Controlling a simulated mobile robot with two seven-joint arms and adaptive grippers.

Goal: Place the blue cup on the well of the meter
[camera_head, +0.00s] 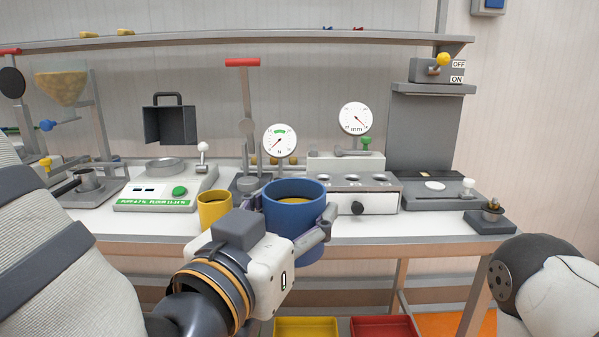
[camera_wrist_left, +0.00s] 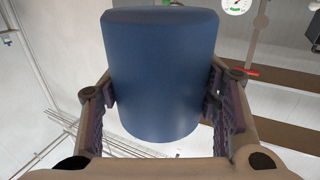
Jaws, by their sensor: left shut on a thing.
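The blue cup (camera_head: 291,215) is held upright by my left gripper (camera_head: 298,212), in front of the bench edge in the head view. Something yellowish shows inside the cup. In the left wrist view the cup (camera_wrist_left: 163,75) sits between the two fingers of my left gripper (camera_wrist_left: 160,108), which is shut on it. The meter (camera_head: 150,196), a white box with small displays and a green knob, stands on the bench to the left of the cup. Its round grey well (camera_head: 166,165) is on top and looks empty. My right gripper is not in view.
A yellow cup (camera_head: 213,208) stands near the bench's front edge, between the meter and the blue cup. A press with a dial (camera_head: 280,140) stands behind the blue cup. A white drawer unit (camera_head: 357,198) is to its right. Yellow (camera_head: 306,328) and red trays lie below.

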